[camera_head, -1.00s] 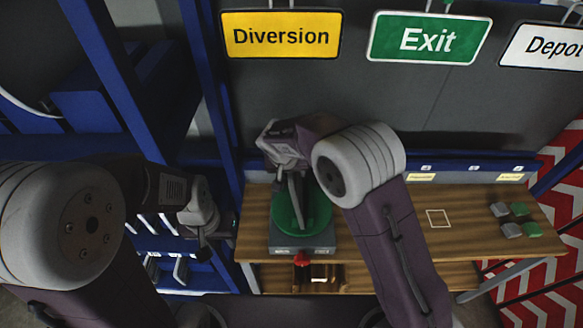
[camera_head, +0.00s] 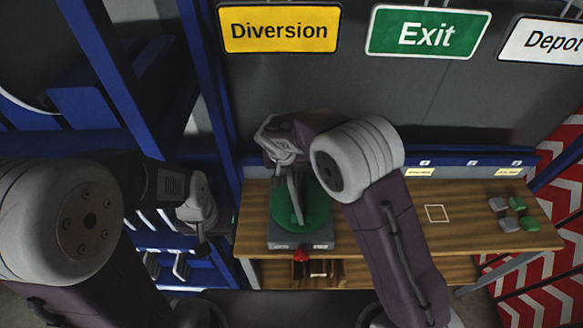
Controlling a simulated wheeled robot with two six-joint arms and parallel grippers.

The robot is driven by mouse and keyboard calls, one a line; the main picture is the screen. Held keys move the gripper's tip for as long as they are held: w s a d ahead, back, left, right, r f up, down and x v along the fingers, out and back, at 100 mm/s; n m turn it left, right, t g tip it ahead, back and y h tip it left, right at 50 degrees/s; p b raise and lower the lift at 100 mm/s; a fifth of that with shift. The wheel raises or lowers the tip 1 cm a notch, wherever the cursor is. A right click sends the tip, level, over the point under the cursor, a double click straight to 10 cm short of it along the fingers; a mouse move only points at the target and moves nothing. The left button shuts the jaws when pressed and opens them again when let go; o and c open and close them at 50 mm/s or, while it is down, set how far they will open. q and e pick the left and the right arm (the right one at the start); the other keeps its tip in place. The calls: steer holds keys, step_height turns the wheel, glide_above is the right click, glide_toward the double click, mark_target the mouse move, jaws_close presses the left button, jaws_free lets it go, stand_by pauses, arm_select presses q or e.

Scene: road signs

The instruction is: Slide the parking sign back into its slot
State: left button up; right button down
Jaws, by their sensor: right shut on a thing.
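I cannot make out a parking sign for certain. My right gripper (camera_head: 296,208) reaches down over a green disc (camera_head: 318,206) on a grey base (camera_head: 302,240) at the left end of the wooden bench. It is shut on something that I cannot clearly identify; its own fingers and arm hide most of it. My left gripper (camera_head: 202,244) hangs at the left, in front of a blue rack (camera_head: 208,268) with several upright pale plates or slots. Whether its fingers are open or shut does not show. No sign is visible in it.
The wooden bench (camera_head: 462,232) has a white outlined square (camera_head: 437,213) and several small grey and green blocks (camera_head: 529,223) at right. A red knob (camera_head: 301,255) sits below the base. Diversion (camera_head: 280,29), Exit (camera_head: 428,32) and Depot (camera_head: 552,42) signs hang above. Blue posts stand at left.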

steer(key=shift+r, duration=0.15)
stand_by(0.7)
steer(key=shift+w+r+p, duration=0.1)
steer(key=shift+r+p, duration=0.5)
steer(key=shift+r, duration=0.15)
steer(key=shift+r+p, duration=2.6)
steer(key=shift+r, duration=1.4)
steer(key=shift+f, duration=0.15)
